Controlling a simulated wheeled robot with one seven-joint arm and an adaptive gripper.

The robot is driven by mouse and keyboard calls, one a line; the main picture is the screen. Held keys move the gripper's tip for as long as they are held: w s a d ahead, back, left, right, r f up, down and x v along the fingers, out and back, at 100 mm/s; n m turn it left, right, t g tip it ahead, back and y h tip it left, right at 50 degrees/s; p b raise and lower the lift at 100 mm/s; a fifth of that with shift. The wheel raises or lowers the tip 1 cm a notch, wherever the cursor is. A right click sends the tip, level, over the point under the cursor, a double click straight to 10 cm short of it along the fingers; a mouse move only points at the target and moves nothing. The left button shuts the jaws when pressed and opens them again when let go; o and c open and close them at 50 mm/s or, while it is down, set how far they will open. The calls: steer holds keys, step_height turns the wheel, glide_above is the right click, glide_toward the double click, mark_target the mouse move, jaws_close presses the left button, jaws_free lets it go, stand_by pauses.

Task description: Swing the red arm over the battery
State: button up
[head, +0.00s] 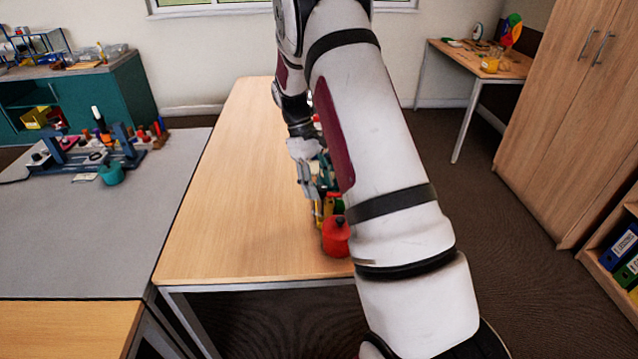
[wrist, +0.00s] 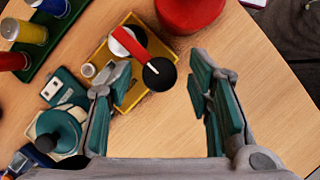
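One end lies over a white disc (wrist: 121,41); the other carries a round black knob (wrist: 159,75) with a white line. I cannot tell for sure which thing is the battery; a small metallic cylinder (wrist: 88,70) sits at the board's left edge. My gripper (wrist: 161,72) is open, its green-padded fingers on either side of the knob in the picture. I see no clear contact. In the head view my gripper (head: 320,180) is partly hidden behind my arm.
A red lidded pot (head: 336,238) stands near the wooden table's front edge. Left of the board in the wrist view are a teal block with a white face (wrist: 64,90), a teal round-topped piece (wrist: 58,130) and a green rack (wrist: 52,50) of coloured cylinders. The table's left half is clear.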

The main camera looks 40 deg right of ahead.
steer(key=shift+r, duration=0.1)
steer(key=v, duration=1.1)
steer(key=shift+w+r, duration=0.15)
steer(key=shift+r, duration=0.25)
steer(key=shift+a, duration=0.1)
